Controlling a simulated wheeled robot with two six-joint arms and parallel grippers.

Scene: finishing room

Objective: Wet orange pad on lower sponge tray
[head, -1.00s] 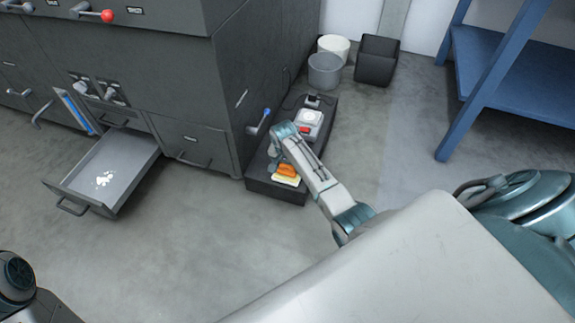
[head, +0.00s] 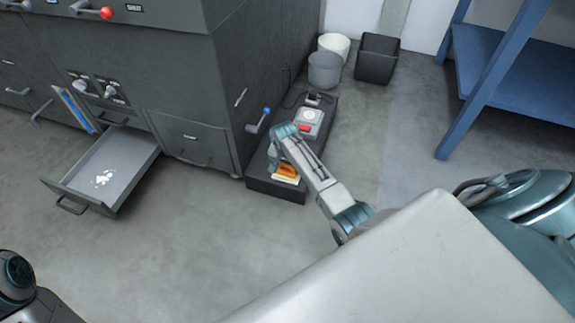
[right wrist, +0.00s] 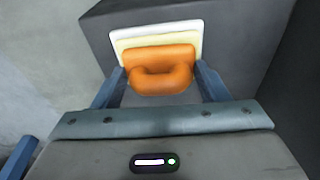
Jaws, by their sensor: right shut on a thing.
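The orange pad (head: 287,170), a block with a looped handle, is between the fingers of my right gripper (head: 276,160). In the right wrist view the orange pad (right wrist: 160,70) has a blue finger at each side, and my right gripper (right wrist: 161,76) is shut on it. The pad overlaps a pale yellow sponge in a white-rimmed sponge tray (right wrist: 120,35) at the near end of a low dark plinth. The tray also shows in the head view (head: 284,181). I cannot tell whether the pad touches the sponge. My left gripper is not in view.
An open drawer (head: 110,170) juts out left. Bins stand behind; a blue rack (head: 500,70) is right.

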